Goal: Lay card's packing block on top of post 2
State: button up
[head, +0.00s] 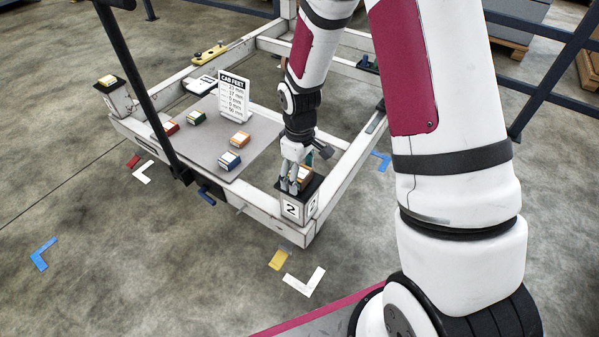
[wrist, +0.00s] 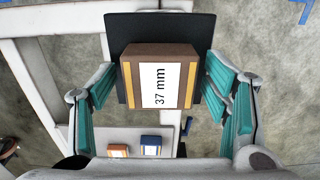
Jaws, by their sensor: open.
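A brown block (wrist: 158,50) with a white label reading "37 mm" sits on the black pad (wrist: 125,30) in the wrist view. In the head view the block (head: 304,173) is partly hidden by my fingers, on top of the white post marked 2 (head: 291,208). My gripper (head: 291,184) is open, with its teal-padded fingers on either side of the block and gaps showing in the wrist view. The white "CAB FEET" card (head: 234,97) stands on the grey deck; its lines in mm are too small to read surely.
The grey deck (head: 215,155) carries a blue block (head: 229,160), an orange block (head: 240,139), a green block (head: 195,117) and a red block (head: 170,128). Another post at the left bears a yellow block (head: 107,79). A dark upright bar (head: 140,80) crosses the trolley's left side.

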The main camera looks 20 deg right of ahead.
jog(key=s+r+m+p, duration=0.1)
jog(key=s+r+p, duration=0.15)
jog(key=r, duration=0.85)
jog(key=s+r+m+p, duration=0.15)
jog(key=s+r, duration=0.25)
jog(key=r, duration=0.8)
jog(key=s+r+m, duration=0.2)
jog(key=s+r, duration=0.3)
jog(key=s, duration=0.8)
jog(key=s+r+m, duration=0.3)
jog(key=s+r, duration=0.2)
jog(key=s, duration=0.7)
jog(key=shift+s+d+t, duration=0.2)
jog(key=shift+s+t, duration=0.1)
jog(key=shift+s, duration=0.05)
notch_tip(320, 180, up, 23)
jog(key=t+p, duration=0.3)
jog(key=p, duration=1.8)
jog(key=shift+t, duration=0.3)
